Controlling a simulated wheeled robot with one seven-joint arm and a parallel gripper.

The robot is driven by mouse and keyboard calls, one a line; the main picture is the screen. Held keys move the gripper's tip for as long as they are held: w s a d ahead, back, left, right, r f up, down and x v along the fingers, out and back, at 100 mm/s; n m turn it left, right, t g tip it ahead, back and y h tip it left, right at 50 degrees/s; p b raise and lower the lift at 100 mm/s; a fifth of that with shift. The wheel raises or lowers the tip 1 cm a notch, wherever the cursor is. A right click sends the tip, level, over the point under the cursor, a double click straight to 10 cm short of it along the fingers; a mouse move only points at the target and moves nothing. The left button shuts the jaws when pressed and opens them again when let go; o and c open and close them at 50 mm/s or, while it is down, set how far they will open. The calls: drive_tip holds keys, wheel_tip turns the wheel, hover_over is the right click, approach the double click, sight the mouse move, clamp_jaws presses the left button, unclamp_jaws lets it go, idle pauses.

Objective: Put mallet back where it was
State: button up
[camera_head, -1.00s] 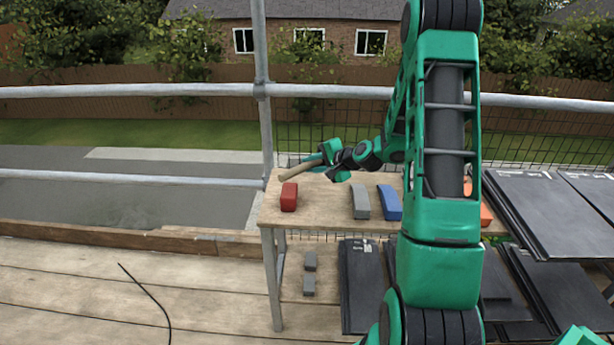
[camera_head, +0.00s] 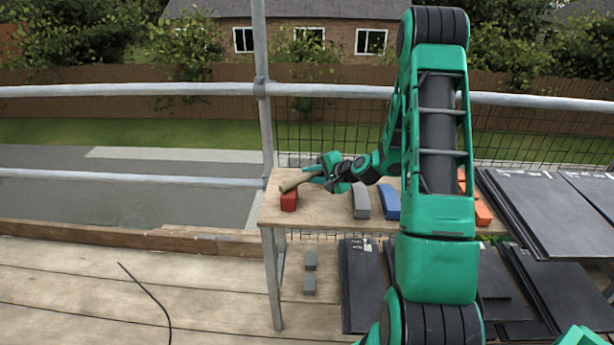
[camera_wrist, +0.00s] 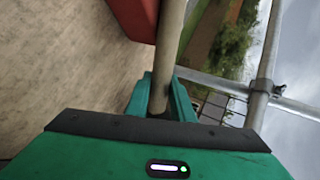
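My gripper (camera_head: 326,172) is at the left part of the wooden table (camera_head: 328,215), shut on the handle of the mallet (camera_head: 296,182). The handle points left and slightly down, and its end is over or just behind the red block (camera_head: 289,201). In the wrist view my gripper's green fingers (camera_wrist: 160,97) are on both sides of the light handle (camera_wrist: 170,45). The red block (camera_wrist: 132,15) is beside the handle there. I cannot tell whether they touch. The mallet's head is not clearly visible in either view.
A grey block (camera_head: 361,201) and a blue block (camera_head: 389,202) lie on the table to the right. Orange pieces (camera_head: 482,213) are partly hidden by my arm. Dark tiles (camera_head: 560,215) are stacked at the right. A scaffold pole (camera_head: 264,120) stands behind the table's left end.

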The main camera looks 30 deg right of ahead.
drive_tip(key=o, duration=0.4)
drive_tip(key=shift+r, duration=0.2)
drive_tip(key=v, duration=1.2)
drive_tip(key=s+a+r+n+g, duration=0.2)
drive_tip(key=s+r+n+g, duration=0.1)
drive_tip(key=s, duration=0.8)
drive_tip(key=s+a+r+n+g+h, duration=0.1)
drive_tip(key=s+a+r+n+g, duration=0.2)
drive_tip(key=s, duration=0.9)
drive_tip(key=s+a+r+n+g+h, duration=0.1)
drive_tip(key=s+a+r+n+g, duration=0.2)
drive_tip(key=s, duration=0.8)
drive_tip(key=g, duration=0.2)
drive_tip(key=shift+s+a+r+g, duration=0.2)
drive_tip(key=shift+s+r+g, duration=0.05)
drive_tip(key=shift+g, duration=0.05)
